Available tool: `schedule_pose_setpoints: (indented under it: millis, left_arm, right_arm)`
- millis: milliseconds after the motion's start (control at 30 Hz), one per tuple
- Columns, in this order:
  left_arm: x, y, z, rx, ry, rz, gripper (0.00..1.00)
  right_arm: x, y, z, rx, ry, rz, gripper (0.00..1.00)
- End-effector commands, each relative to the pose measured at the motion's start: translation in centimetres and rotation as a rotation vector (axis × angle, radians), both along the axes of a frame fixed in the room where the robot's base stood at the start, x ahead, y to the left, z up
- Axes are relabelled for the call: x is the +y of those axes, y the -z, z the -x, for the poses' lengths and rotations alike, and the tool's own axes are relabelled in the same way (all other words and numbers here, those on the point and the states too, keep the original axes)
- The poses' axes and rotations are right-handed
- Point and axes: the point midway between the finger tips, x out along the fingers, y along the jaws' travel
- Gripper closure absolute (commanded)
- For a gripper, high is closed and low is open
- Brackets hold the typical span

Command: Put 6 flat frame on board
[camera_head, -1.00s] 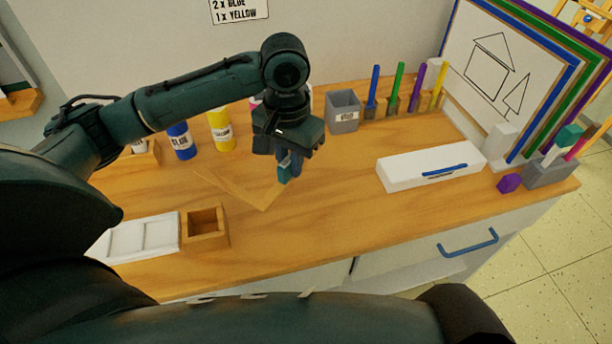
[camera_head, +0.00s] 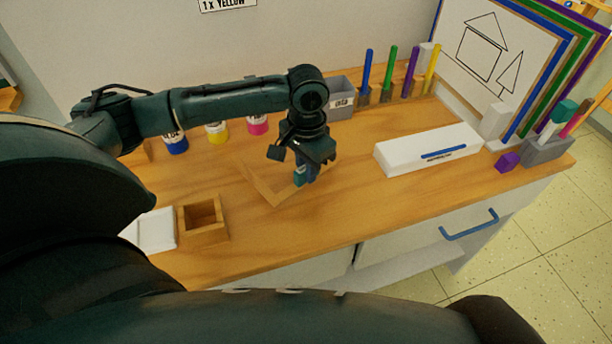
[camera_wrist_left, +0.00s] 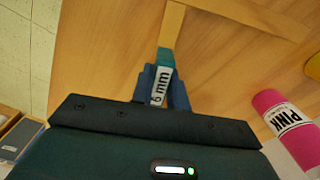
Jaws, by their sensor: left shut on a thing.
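In the left wrist view, the teal end with a white "6 mm" label sits between the fingers (camera_wrist_left: 160,86). One wooden strip runs away from it and meets a second strip (camera_wrist_left: 262,16) at a corner, partly out of view. The frame piece is at or just above the table; I cannot tell if it touches. A white board with a house drawing (camera_head: 490,50) leans upright at the right. My right gripper is not in view.
A white box with a blue bar (camera_head: 405,155) lies right of the gripper on the wooden table (camera_head: 300,225). A small wooden box (camera_head: 203,229) stands at front left. Paint bottles, a grey bin (camera_head: 341,106) and upright coloured sticks line the back. The front middle is clear.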

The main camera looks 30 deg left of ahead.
Motion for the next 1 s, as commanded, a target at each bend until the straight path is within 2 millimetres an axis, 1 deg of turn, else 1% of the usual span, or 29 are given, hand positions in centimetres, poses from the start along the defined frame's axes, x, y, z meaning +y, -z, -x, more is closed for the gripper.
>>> schedule_pose_setpoints:
  millis: [33,100,200,567,600,867,1000]
  left_arm:
    - [0.0,1.0,0.1,0.002,0.000,0.000,1.00]
    - [0.0,2.0,0.0,0.001,0.000,0.000,1.00]
    - [0.0,2.7,0.0,0.000,0.000,0.000,1.00]
    - [0.0,3.0,0.0,0.000,0.000,0.001,1.00]
    - [0.0,3.1,0.0,0.000,0.000,0.001,0.83]
    - [0.0,3.1,0.0,0.000,0.000,0.000,0.62]
    - [0.0,3.1,0.0,-0.001,0.000,0.000,0.62]
  right_arm:
    - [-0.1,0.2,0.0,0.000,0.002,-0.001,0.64]
    - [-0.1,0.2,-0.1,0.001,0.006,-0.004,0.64]
    - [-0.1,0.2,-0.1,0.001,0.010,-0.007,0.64]
    - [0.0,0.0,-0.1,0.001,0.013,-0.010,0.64]
    - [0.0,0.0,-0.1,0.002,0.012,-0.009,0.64]
    - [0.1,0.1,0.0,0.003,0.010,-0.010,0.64]
    - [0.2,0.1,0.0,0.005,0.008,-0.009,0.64]
